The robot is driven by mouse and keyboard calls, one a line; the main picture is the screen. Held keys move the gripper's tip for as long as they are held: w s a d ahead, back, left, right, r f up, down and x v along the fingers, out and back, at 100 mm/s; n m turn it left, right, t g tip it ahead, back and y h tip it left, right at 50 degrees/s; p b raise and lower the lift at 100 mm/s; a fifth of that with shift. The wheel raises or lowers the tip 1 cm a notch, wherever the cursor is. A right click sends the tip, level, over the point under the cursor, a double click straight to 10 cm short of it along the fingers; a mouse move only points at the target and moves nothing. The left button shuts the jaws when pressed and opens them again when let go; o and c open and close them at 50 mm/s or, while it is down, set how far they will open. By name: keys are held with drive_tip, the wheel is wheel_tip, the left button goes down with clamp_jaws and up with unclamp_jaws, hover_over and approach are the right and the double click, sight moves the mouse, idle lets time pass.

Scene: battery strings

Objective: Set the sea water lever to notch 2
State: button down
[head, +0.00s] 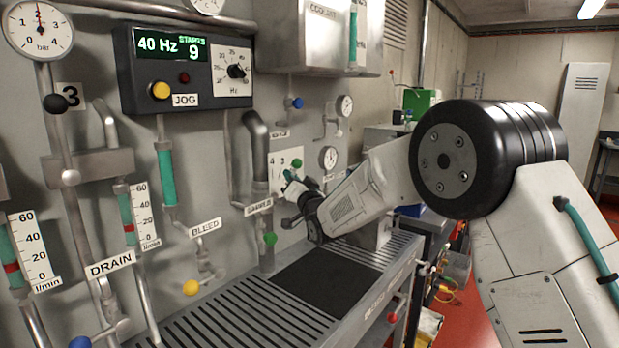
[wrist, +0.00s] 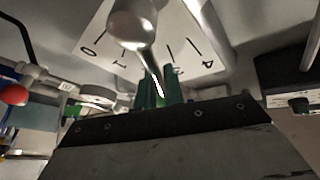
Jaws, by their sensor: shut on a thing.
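The sea water lever (wrist: 148,62) shows in the wrist view as a silver hub and rod over a white scale plate (wrist: 95,35). Figures 0, 1 and 4 are readable on the plate; the area between 1 and 4 is partly covered by the lever and fingers. The rod runs down between the green fingertips of my gripper (wrist: 157,90), which is shut on it. The lever lies between 1 and 4; its exact notch is hidden. In the head view my gripper (head: 290,178) is at the scale plate (head: 283,160) on the wall panel, covering most of the lever.
A jog box (head: 185,68) hangs on the panel at upper left. A slotted bench (head: 235,310) with a black mat (head: 325,283) lies under my arm. A red ball (wrist: 14,95) shows at left.

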drive_tip(key=shift+w+d+f+m+h, duration=0.1)
drive_tip(key=shift+w+m+h, duration=0.1)
drive_tip(key=shift+m, duration=0.15)
drive_tip(key=shift+w+d+f+m+h, duration=0.1)
drive_tip(key=shift+m+h, duration=0.1)
drive_tip(key=shift+m, duration=0.15)
drive_tip(key=shift+w+d+f+m+g+h, duration=0.15)
drive_tip(key=shift+f+m+h, duration=0.15)
drive_tip(key=shift+m, duration=0.25)
drive_tip(key=shift+w+d+f+m+g+h, duration=0.15)
drive_tip(key=shift+m+h, duration=0.15)
drive_tip(key=shift+m, duration=0.25)
drive_tip(key=shift+a, duration=0.1)
drive_tip(key=c, duration=1.5)
unclamp_jaws()
drive_tip(key=shift+s, duration=0.1)
drive_tip(key=v, duration=0.7)
drive_tip(key=shift+s+d, duration=0.25)
drive_tip(key=shift+s, duration=0.05)
drive_tip(key=shift+f, duration=0.1)
